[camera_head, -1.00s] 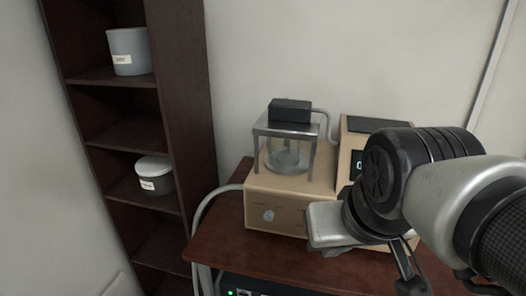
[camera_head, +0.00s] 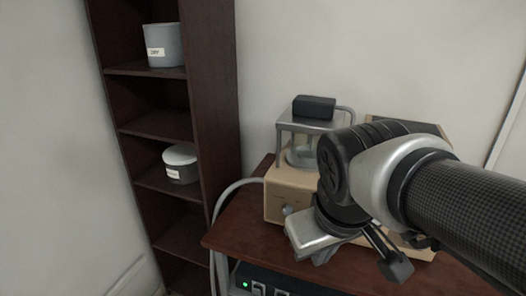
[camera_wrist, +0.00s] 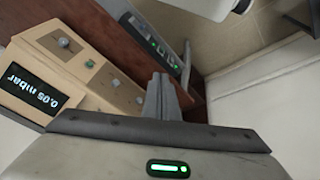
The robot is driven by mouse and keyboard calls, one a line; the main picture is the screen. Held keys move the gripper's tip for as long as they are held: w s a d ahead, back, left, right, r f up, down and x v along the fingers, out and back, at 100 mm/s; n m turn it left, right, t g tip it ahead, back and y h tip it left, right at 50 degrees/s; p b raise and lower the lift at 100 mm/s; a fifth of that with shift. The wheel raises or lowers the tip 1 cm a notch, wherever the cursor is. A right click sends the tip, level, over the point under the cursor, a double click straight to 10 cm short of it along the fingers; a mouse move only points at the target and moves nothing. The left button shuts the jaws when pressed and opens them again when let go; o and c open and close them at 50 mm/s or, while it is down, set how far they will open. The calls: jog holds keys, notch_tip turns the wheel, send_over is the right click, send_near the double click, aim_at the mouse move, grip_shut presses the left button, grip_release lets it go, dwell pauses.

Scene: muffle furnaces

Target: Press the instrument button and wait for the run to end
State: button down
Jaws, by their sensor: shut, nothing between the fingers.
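The instrument is a beige box (camera_head: 283,191) on the table, with a glass chamber under a metal frame and black top block. A round metal knob or button (camera_head: 287,210) sits on its front. In the wrist view the instrument's beige casing (camera_wrist: 75,75) shows several small round controls, and a dark display (camera_wrist: 30,85) reads 0.05 mbar upside down. My gripper (camera_head: 318,250) is in front of the instrument, close to the front knob; contact cannot be told. Its fingers (camera_wrist: 158,88) are shut and empty in the wrist view, beside the casing. My arm hides the display in the head view.
The dark red table (camera_head: 228,238) has a black unit with a green light (camera_head: 245,284) below it. A grey hose (camera_head: 222,198) runs down the table's left side. A dark shelf (camera_head: 215,100) at the left holds two labelled tubs (camera_head: 164,46) (camera_head: 181,165).

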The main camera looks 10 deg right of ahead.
jog(key=d+f+n+g+h+b, duration=0.6)
jog(key=d+f+n+h+b, duration=0.35)
jog(key=d+f, duration=0.65)
jog(key=w+d+f+n+t+h+b, duration=0.2)
jog(key=w+n, duration=0.4)
jog(key=n, duration=0.3)
jog(key=w+d+f+n+t+h+b, duration=0.2)
jog(key=w+f+n+t+h+b, duration=0.2)
jog(key=n, duration=0.6)
jog(key=w+f+h+b, duration=0.2)
jog(key=w+b, duration=0.1)
jog(key=shift+w+d+f, duration=0.15)
jog(key=shift+w+d, duration=0.05)
jog(key=shift+w+f, duration=0.1)
jog(key=w+d+b, duration=0.1)
jog(key=w+d, duration=0.3)
jog(key=w, duration=0.3)
jog(key=shift+w+d+b, duration=0.15)
jog(key=shift+d+b, duration=0.15)
jog(key=shift+b, duration=0.05)
